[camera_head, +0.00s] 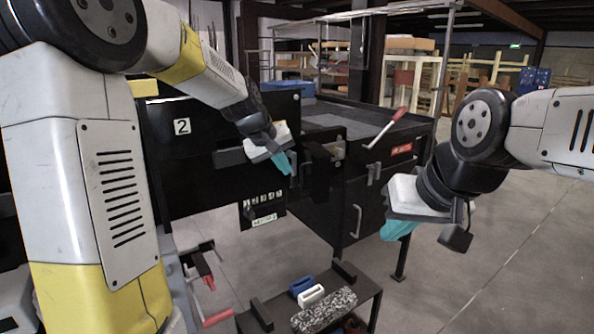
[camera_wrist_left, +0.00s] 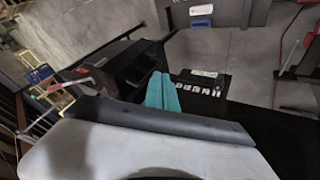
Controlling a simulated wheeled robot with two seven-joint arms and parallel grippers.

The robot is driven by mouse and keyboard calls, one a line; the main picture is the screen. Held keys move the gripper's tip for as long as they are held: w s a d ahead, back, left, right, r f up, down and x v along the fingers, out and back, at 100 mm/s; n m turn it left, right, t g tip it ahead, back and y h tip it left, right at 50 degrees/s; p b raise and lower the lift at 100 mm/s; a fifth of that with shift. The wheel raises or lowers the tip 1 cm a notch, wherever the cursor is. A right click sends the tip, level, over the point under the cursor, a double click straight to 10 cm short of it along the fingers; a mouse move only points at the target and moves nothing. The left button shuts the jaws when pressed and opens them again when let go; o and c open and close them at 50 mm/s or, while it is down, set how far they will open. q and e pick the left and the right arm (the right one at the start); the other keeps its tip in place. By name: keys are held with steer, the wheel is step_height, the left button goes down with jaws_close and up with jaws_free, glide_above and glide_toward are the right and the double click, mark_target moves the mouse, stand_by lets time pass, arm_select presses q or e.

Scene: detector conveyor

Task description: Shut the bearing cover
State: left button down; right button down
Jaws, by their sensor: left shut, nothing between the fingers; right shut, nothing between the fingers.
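I cannot tell for sure which part is the bearing cover. A black panel marked "2" (camera_head: 185,165) stands behind my left arm, on the machine's left part. A smaller black bracket-like part (camera_head: 320,172) sits right of my left gripper, by the machine's corner. My left gripper (camera_head: 284,163) has teal fingers, shut and empty, in front of the panel's right end; contact is unclear. The fingers also show in the left wrist view (camera_wrist_left: 163,92), near a black part with a labelled plate (camera_wrist_left: 202,86). My right gripper (camera_head: 398,230) is shut and empty, in free space right of the machine.
A black cabinet (camera_head: 345,215) with a red-handled lever (camera_head: 386,128) stands behind the grippers. A low black cart (camera_head: 362,309) holds a speckled block (camera_head: 324,310) and white and blue items. Red handles (camera_head: 218,318) lie left of it. The floor at right is clear.

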arm_select(q)
glide_toward(314, 189)
step_height(314, 189, down, 4)
steer(key=a, duration=0.2)
steer(key=shift+w+d, duration=0.55)
steer(key=shift+d, duration=0.35)
steer(key=shift+w+d, duration=0.55)
steer(key=shift+d, duration=0.35)
